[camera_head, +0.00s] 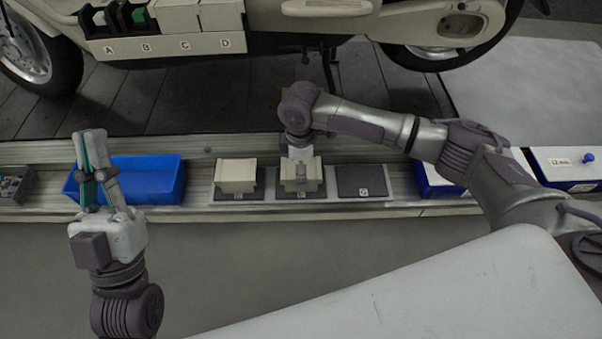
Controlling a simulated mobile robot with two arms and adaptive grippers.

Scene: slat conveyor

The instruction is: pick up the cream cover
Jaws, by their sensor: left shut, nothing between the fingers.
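A cream cover (237,174) sits on the left dark pad of a tray on the conveyor. A second cream cover (301,183) is at the middle pad, directly under my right gripper (299,157). That gripper points down at it; its fingertips are small and partly hidden, so I cannot tell whether they grip it. My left gripper (93,165) is shut, pointing up in front of the blue bin's left end. More cream covers (190,42) are at the slots lettered C and D on the motorcycle's side.
The tray's right pad (361,180) is empty. A blue bin (152,181) stands left of the tray; blue boxes with white lids (572,166) stand at the right. The cream motorcycle (330,38) is behind the conveyor (420,207). A pale surface (430,291) fills the lower right.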

